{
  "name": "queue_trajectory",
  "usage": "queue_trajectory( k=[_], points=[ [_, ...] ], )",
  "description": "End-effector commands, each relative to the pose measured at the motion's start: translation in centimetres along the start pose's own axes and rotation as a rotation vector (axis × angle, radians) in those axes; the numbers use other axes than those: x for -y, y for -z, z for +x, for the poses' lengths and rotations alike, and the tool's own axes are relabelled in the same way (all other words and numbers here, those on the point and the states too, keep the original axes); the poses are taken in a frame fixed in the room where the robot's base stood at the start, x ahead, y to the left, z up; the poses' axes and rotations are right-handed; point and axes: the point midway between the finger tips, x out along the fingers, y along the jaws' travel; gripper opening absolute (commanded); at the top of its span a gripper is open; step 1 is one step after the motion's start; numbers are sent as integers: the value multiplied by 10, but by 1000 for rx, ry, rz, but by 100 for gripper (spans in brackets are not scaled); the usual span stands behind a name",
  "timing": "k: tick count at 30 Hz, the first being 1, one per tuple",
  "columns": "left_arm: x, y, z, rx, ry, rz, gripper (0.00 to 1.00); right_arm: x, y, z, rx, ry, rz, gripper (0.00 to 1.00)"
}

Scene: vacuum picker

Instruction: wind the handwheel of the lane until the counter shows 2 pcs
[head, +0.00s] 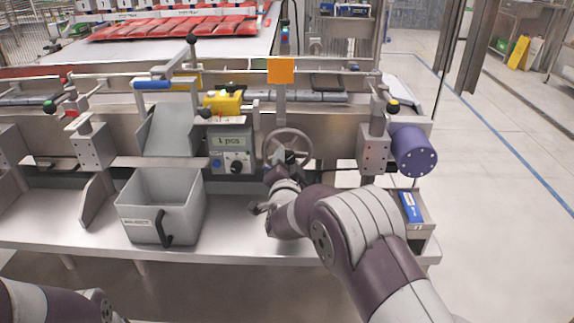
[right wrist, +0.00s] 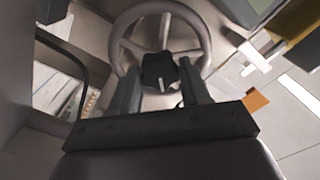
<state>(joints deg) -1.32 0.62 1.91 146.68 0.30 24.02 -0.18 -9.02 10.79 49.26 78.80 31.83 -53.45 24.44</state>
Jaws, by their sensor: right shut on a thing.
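The grey handwheel (head: 266,148) stands on the front of the machine and fills the top of the right wrist view (right wrist: 203,35). A black lobed knob (right wrist: 158,66) with a white mark sits at its hub. My right gripper (head: 289,160) is at the wheel's centre; in the right wrist view its two fingers (right wrist: 162,88) lie on either side of the knob, shut on it. The counter display (head: 229,141), left of the wheel, appears to read 1 pcs. My left arm shows only at the bottom left corner; its gripper is out of view.
A grey bin (head: 165,205) with a black handle stands on the shelf left of my right arm. A purple cylinder (head: 413,150) and a blue item (head: 411,207) are to the right. An orange plate (head: 281,70) rises above the wheel.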

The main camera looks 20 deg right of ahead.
Motion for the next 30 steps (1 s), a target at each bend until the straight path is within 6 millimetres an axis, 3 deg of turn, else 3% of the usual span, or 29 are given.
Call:
queue_trajectory(
  k=[11,12,14,15,24,30],
  points=[
    [0,0,0,0,0,0,58,-1,-1,0,3,-3,4,16],
    [0,0,0,0,0,0,58,-1,-1,0,3,-3,4,49],
    [0,0,0,0,0,0,58,-1,-1,0,3,-2,4,69],
    [0,0,0,0,0,0,58,-1,-1,0,3,-2,4,72],
    [0,0,0,0,0,0,58,0,0,-3,2,0,4,72],
    [0,1,-8,0,0,0,58,2,1,-39,4,0,5,72]
  ],
)
